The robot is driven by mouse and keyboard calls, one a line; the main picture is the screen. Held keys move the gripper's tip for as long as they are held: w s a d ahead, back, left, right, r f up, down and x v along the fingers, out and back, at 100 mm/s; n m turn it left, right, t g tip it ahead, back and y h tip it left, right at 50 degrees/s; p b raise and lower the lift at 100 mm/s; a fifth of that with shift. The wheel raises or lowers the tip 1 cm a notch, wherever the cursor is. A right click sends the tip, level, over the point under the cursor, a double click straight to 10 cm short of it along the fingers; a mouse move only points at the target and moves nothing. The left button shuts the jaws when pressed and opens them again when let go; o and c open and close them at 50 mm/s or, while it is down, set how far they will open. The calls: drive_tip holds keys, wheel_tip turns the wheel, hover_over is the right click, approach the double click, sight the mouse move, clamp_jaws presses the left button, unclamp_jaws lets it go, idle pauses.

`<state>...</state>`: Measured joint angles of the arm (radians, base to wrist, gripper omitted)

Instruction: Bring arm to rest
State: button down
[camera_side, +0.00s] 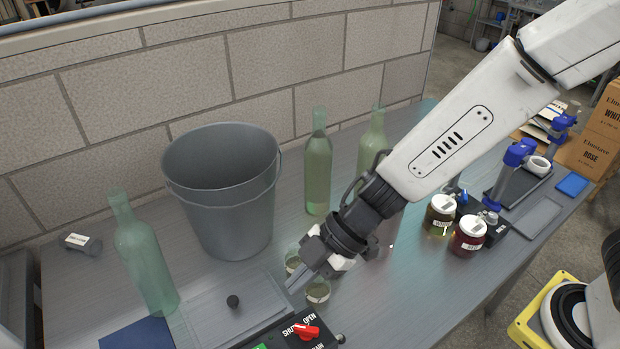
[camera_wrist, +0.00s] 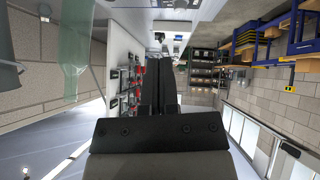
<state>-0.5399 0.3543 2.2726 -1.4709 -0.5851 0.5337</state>
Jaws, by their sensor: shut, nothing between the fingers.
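My gripper (camera_side: 296,284) is low over the metal table (camera_side: 420,290), with its fingers pointing down to the left in the side view. The fingers are together and hold nothing. In the wrist view the dark fingers (camera_wrist: 159,70) also lie side by side, pointing away from the camera. Two small glasses (camera_side: 318,292) (camera_side: 292,262) stand close to the gripper, and it partly hides them. I cannot tell whether it touches them.
A grey bucket (camera_side: 222,200) and green bottles (camera_side: 145,255) (camera_side: 318,170) (camera_side: 372,140) stand along the wall. A switch box (camera_side: 290,335) is in front. Labelled jars (camera_side: 440,213) (camera_side: 469,236) stand right. The table is clear between the glasses and jars.

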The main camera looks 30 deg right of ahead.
drive_tip(key=w+d+m+t+h, duration=0.25)
drive_tip(key=d+m, duration=0.25)
drive_tip(key=d, duration=0.3)
drive_tip(key=w+d+m+t+h, duration=0.25)
drive_tip(key=w+d+m, duration=0.2)
drive_tip(key=d, duration=0.35)
drive_tip(key=s+d+m+g+h, duration=0.3)
drive_tip(key=s+d+m, duration=0.6)
drive_tip(key=d, duration=0.4)
drive_tip(key=shift+d+f+g+h, duration=0.3)
drive_tip(key=shift+g+h, duration=0.1)
drive_tip(key=shift+h, duration=0.1)
